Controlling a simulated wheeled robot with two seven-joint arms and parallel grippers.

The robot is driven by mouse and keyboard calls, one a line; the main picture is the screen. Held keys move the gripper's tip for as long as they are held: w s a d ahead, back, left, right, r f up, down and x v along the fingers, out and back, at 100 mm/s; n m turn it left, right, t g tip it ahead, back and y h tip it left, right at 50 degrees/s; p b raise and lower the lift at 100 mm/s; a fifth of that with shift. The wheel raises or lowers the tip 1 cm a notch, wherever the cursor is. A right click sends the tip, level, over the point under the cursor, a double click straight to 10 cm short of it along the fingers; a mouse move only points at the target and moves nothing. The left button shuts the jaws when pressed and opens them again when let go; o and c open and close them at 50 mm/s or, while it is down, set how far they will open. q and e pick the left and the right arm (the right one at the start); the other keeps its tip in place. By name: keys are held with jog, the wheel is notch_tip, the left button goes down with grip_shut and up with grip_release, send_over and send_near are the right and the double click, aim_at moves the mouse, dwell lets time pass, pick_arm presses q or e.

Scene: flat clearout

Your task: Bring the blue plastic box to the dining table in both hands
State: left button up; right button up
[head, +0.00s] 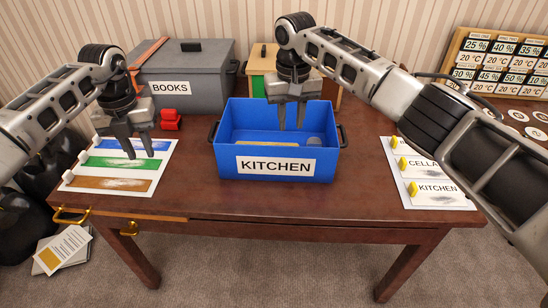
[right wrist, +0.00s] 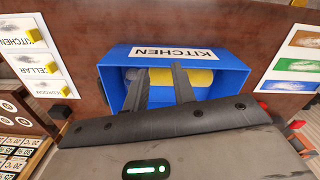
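The blue plastic box (head: 233,164), labelled KITCHEN, stands upright on the brown wooden table (head: 330,205), with black handles at its left and right ends. Something flat and yellowish and a grey round thing show inside it. My right gripper (head: 291,123) hangs over the box opening with its fingers apart and nothing between them. In the right wrist view the open fingers (right wrist: 162,78) point into the blue box (right wrist: 232,80). My left gripper (head: 142,154) is open and empty, left of the box above the colour-striped sheet. Whether this table is the dining table I cannot tell.
A grey BOOKS box (head: 205,65) and a wooden box (head: 257,64) stand behind. A label sheet (head: 432,201) lies right, with a sign board (head: 490,90) beyond. The table front is clear.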

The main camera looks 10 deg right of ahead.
notch_tip(320, 180, up, 10)
jog(key=shift+w+d+r, duration=0.2)
jog(key=shift+d+r, duration=0.05)
jog(key=shift+f, duration=0.1)
dwell(0.4)
